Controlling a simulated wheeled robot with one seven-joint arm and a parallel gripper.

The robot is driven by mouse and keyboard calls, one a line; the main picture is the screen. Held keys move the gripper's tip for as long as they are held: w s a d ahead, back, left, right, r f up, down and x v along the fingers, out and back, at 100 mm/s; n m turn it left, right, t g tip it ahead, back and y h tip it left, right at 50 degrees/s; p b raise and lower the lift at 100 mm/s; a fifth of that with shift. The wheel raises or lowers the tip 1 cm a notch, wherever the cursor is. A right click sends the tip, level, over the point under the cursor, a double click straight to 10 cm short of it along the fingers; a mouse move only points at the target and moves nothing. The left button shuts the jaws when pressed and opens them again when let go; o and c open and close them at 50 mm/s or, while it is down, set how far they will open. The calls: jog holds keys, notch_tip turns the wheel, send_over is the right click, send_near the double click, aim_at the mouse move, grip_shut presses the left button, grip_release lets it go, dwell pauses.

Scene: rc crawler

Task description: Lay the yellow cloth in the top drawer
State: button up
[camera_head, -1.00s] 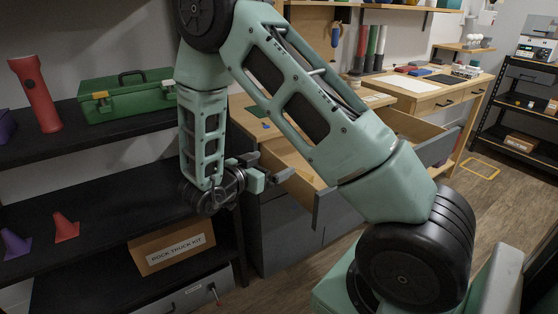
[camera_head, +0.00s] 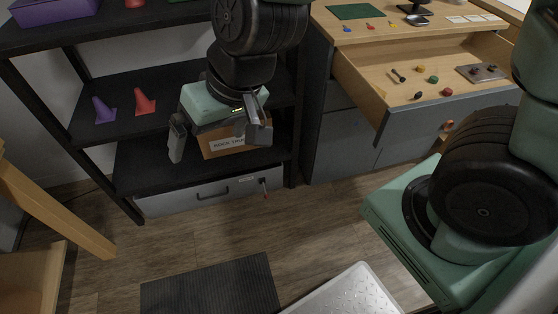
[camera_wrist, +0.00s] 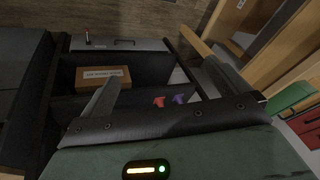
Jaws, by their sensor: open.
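I see no yellow cloth in either current view. An open wooden drawer (camera_head: 376,98) juts from the workbench at the right of the head view. Several small coloured pieces and a grey plate lie in it. My gripper (camera_head: 218,138) is open and empty, its fingers wide apart, in front of the black shelf and left of the drawer. In the wrist view my gripper (camera_wrist: 160,75) also shows empty, with the shelf beyond its fingers.
The black shelf (camera_head: 75,90) holds a purple cone (camera_head: 103,112), a red cone (camera_head: 144,103), a cardboard box (camera_head: 222,150) and a low grey drawer (camera_head: 215,194). A dark mat (camera_head: 212,290) and a metal plate (camera_head: 345,296) lie on the floor. Wooden furniture (camera_head: 55,215) stands at left.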

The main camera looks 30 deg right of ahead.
jog(key=s+d+r+n+g+h, duration=0.1)
jog(key=s+d+n+g+h, duration=0.2)
jog(key=s, duration=0.8)
jog(key=d+n, duration=0.2)
jog(key=shift+s+d+r, duration=0.15)
jog(key=shift+s+d, duration=0.05)
jog(key=shift+d, duration=0.15)
